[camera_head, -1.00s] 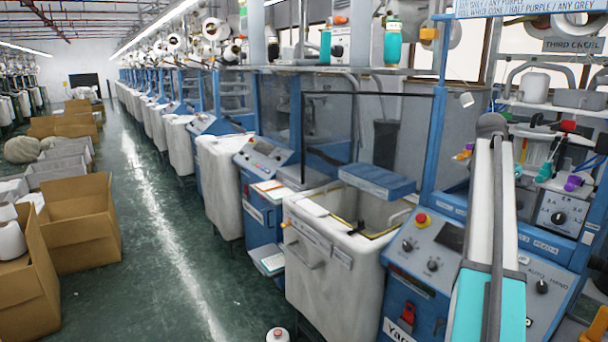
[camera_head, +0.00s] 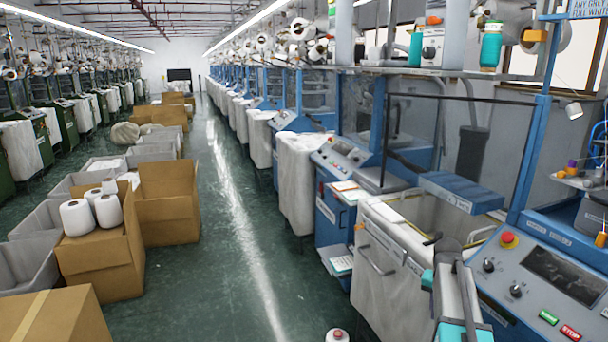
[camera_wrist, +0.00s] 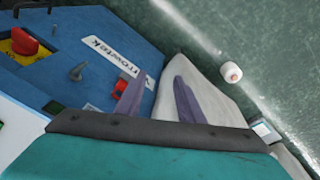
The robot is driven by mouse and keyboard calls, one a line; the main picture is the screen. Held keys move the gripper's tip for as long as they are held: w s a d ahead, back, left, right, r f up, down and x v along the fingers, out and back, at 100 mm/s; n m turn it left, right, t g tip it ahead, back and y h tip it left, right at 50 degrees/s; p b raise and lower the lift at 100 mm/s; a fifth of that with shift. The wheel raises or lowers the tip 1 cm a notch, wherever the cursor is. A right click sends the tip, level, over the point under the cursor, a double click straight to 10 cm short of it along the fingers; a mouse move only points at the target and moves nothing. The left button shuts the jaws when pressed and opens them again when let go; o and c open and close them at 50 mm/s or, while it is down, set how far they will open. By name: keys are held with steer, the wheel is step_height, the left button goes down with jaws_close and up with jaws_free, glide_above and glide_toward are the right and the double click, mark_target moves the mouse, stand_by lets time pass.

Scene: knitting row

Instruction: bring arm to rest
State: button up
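My gripper (camera_wrist: 157,92) shows in the wrist view with its two grey-purple fingers apart and nothing between them. Beyond the fingers are a blue machine panel (camera_wrist: 95,50) with a red knob and a pale bin side (camera_wrist: 205,85). Whether the fingers touch either one I cannot tell. In the head view my arm (camera_head: 456,295) is at the lower right, low in front of the white bin and the control panel. The gripper's fingers are not visible in that view.
A white bin (camera_head: 375,262) and a blue control panel (camera_head: 525,285) stand close to my arm. A white cone (camera_head: 337,335) is on the floor, also in the wrist view (camera_wrist: 231,72). Cardboard boxes (camera_head: 165,195) line the left; the green aisle (camera_head: 225,235) is clear.

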steer(key=s+a+f+n+y, duration=0.1)
steer(key=s+a+f+n, duration=0.2)
steer(key=s+a+f, duration=0.5)
steer(key=s+a+f+n, duration=0.1)
steer(key=a+f+n, duration=0.2)
steer(key=a+f, duration=0.55)
steer(key=s+a+f+n+y, duration=0.1)
steer(key=s+a+f+n, duration=0.3)
steer(key=a, duration=0.9)
steer(key=s+f+g, duration=0.3)
steer(key=s+f, duration=0.6)
steer(key=s, duration=0.4)
steer(key=s+d+f+m+g, duration=0.1)
steer(key=s+f+g, duration=0.2)
steer(key=s+f, duration=0.5)
steer(key=s, duration=0.5)
steer(key=shift+s+f, duration=0.15)
steer(key=shift+f, duration=0.2)
steer(key=shift+m, duration=0.3)
